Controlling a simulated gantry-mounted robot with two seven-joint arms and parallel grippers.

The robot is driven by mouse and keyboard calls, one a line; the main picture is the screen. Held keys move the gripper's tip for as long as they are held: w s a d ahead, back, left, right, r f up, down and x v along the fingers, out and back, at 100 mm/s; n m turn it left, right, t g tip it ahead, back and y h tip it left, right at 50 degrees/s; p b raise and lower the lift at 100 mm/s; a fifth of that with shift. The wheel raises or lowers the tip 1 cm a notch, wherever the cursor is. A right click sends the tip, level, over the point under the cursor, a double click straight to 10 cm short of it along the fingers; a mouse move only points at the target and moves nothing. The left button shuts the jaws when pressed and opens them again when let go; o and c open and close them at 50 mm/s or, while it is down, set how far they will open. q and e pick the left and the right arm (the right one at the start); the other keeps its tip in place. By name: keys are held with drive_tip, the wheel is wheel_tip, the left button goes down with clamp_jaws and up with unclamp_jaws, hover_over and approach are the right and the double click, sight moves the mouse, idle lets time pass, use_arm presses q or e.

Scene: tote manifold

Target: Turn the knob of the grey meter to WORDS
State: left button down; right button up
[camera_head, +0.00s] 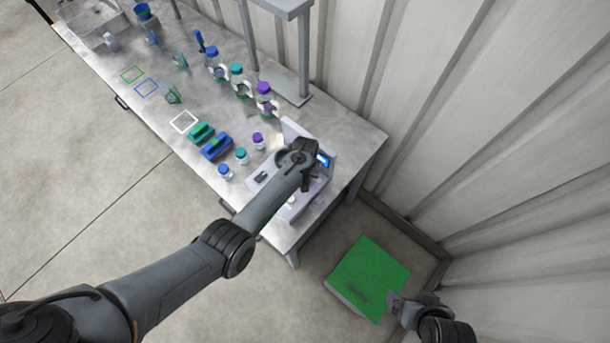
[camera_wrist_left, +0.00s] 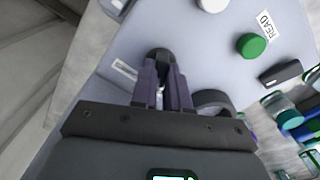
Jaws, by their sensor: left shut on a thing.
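The grey meter (camera_head: 302,200) stands at the near right end of the metal bench, with a small lit blue screen (camera_head: 323,160). My left arm covers much of it in the head view. In the left wrist view its pale panel (camera_wrist_left: 205,50) fills much of the picture. My left gripper (camera_wrist_left: 164,88) is shut on the black knob (camera_wrist_left: 159,54), whose top shows beyond the fingers. A small label (camera_wrist_left: 124,69) beside the knob is too small to read. The knob's pointer is hidden. My right gripper (camera_head: 397,303) is beside a green-topped box, away from the meter; its jaws are unclear.
A green button (camera_wrist_left: 251,45) sits by a READ label (camera_wrist_left: 266,24), with a white button (camera_wrist_left: 212,4) nearby. Small capped bottles (camera_head: 241,156) and blue and green blocks (camera_head: 216,146) stand left of the meter. The green-topped box (camera_head: 372,270) is on the floor.

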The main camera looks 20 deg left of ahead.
idle(0.5)
use_arm(q)
drive_tip(key=c, duration=1.1)
unclamp_jaws()
drive_tip(key=shift+r, duration=0.55)
drive_tip(key=shift+r+p, duration=0.65)
drive_tip(key=shift+r, duration=4.2)
